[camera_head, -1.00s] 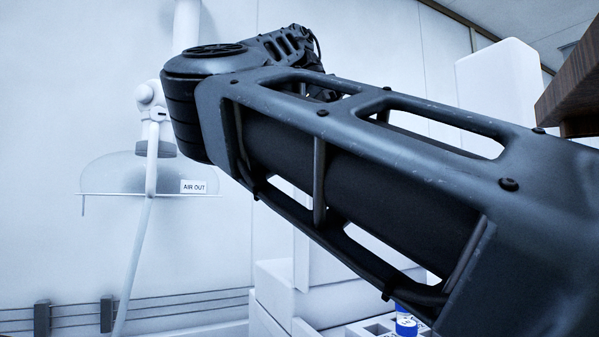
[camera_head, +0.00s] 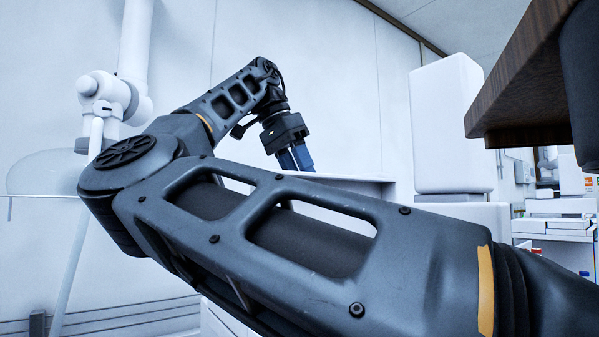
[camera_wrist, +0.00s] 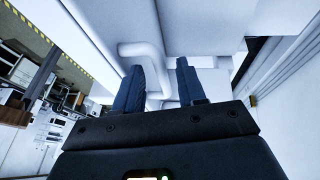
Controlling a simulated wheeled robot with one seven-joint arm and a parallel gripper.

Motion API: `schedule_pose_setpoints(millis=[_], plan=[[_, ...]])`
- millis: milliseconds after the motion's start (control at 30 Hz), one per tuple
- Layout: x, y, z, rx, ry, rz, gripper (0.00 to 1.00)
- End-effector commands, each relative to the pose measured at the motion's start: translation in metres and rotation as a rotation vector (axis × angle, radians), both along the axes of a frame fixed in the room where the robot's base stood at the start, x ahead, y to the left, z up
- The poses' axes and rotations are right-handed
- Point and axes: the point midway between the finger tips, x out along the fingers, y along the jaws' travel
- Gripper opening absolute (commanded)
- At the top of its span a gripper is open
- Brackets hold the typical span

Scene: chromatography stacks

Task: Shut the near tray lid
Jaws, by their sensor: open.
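My gripper (camera_head: 297,162) points down in the head view, above or beside the white stack (camera_head: 374,190); its distance from the stack is unclear. In the wrist view my gripper (camera_wrist: 160,68) has its two dark blue fingers apart, with nothing held between them. A white rounded bar or rim (camera_wrist: 145,55) lies just beyond the left finger, with white surfaces around it. I cannot tell whether this belongs to the near tray lid. My arm hides most of the stack's front in the head view, and no tray or lid can be clearly made out there.
A tall white block (camera_head: 445,125) stands right of my gripper. A dark wooden shelf edge (camera_head: 530,100) juts in at upper right. A jointed white extraction arm (camera_head: 105,95) with a clear hood hangs at left. Cluttered shelves (camera_head: 560,225) stand far right.

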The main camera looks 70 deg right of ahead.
Motion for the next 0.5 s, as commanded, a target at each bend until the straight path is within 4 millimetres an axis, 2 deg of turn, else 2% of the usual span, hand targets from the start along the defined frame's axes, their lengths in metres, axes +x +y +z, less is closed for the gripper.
schedule_pose_setpoints(millis=[267,500], plan=[[-0.0003,-0.0002,-0.0008,0.0,-0.001,0.0,0.39],[-0.0002,-0.0001,-0.0008,0.0,0.0,0.0,0.16]])
